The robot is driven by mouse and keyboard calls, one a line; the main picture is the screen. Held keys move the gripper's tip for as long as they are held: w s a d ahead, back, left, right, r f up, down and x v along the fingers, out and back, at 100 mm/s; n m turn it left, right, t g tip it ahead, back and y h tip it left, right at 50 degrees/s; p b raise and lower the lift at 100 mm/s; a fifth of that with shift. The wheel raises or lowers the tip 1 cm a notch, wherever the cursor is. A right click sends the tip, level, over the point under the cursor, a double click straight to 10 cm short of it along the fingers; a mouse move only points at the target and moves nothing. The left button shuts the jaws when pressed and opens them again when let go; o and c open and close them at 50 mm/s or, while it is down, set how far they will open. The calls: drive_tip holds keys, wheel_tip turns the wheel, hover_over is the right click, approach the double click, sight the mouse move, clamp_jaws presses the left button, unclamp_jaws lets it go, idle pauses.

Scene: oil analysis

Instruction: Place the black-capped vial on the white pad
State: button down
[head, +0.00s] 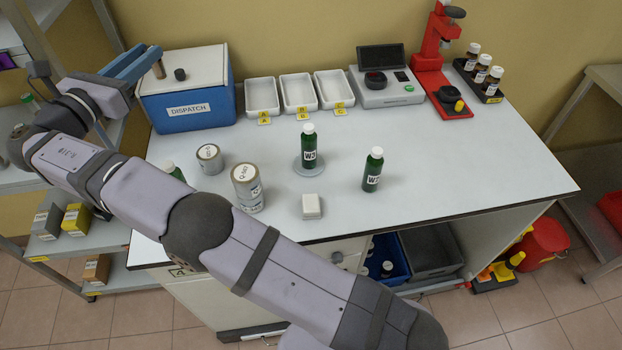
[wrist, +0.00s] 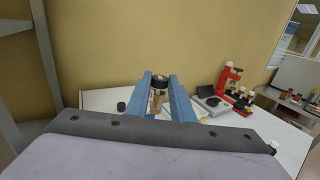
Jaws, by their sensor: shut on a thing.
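My gripper (head: 148,60) is at the upper left, raised over the left part of the blue dispatch box. Its two blue fingers are shut on a small brownish vial (head: 158,70). In the wrist view, the vial's black cap (wrist: 160,81) shows between the fingertips (wrist: 160,78), with an amber body below it. The vial looks roughly upright. A small square white pad (head: 312,206) lies on the table near the front middle, far to the right of my gripper. Its top looks bare.
The dispatch box (head: 190,108) has a white lid with a black knob (head: 180,74). Green bottles (head: 372,170) and grey tins (head: 246,186) stand around the pad. White trays (head: 298,94), an analyser (head: 388,90) and a red press (head: 432,75) line the back. The right of the table is clear.

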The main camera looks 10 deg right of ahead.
drive_tip(key=s+d+f+h+p, duration=0.1)
drive_tip(key=d+f+p, duration=0.25)
drive_tip(key=d, duration=0.25)
drive_tip(key=m+g+h+p, duration=0.1)
drive_tip(key=m+g+h, duration=0.4)
drive_tip(key=g, duration=0.1)
hover_over(311, 206)
drive_tip(key=a, duration=0.2)
wheel_tip(311, 206, down, 12)
drive_tip(key=shift+s+a+f+p, duration=0.15)
drive_tip(key=shift+f+p, duration=0.45)
drive_tip(key=shift+f, duration=2)
drive_tip(key=shift+s+d+f+p, duration=0.1)
drive_tip(key=shift+f+p, duration=0.45)
drive_tip(key=shift+f, duration=2)
drive_tip(key=shift+f, duration=0.1)
drive_tip(key=c, duration=1.5)
unclamp_jaws()
drive_tip(key=shift+c, duration=0.2)
